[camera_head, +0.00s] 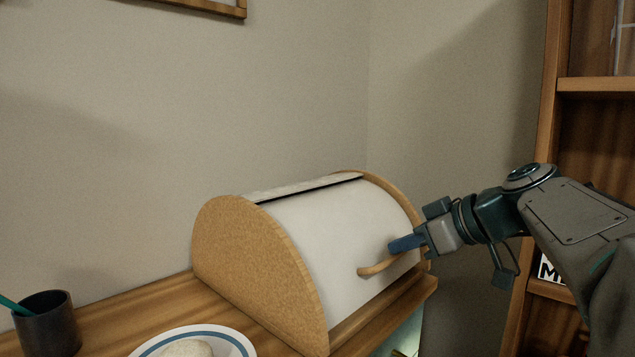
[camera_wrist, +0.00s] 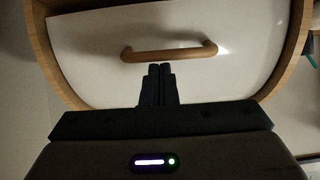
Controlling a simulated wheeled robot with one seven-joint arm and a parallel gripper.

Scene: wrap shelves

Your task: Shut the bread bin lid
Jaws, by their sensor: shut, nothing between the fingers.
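The bread bin (camera_head: 240,265) has wooden end panels and stands on the wooden surface by the wall. Its white curved lid (camera_head: 325,235) covers most of the front, with a dark slit along its top edge. A wooden bar handle (camera_head: 376,267) sits low on the lid. My gripper (camera_head: 392,246) is shut and empty, with its fingertips at the lid beside the handle. In the wrist view the lid (camera_wrist: 230,85) fills the middle, and the fingertips (camera_wrist: 160,68) lie just below the handle (camera_wrist: 170,52) in the picture. I cannot tell whether they touch it.
A white plate with a blue rim (camera_head: 240,340) holds a pale round item in front of the bin. A dark cup (camera_head: 48,325) with a green stick stands at the left. A wooden shelf unit (camera_head: 545,150) rises at the right, behind my arm.

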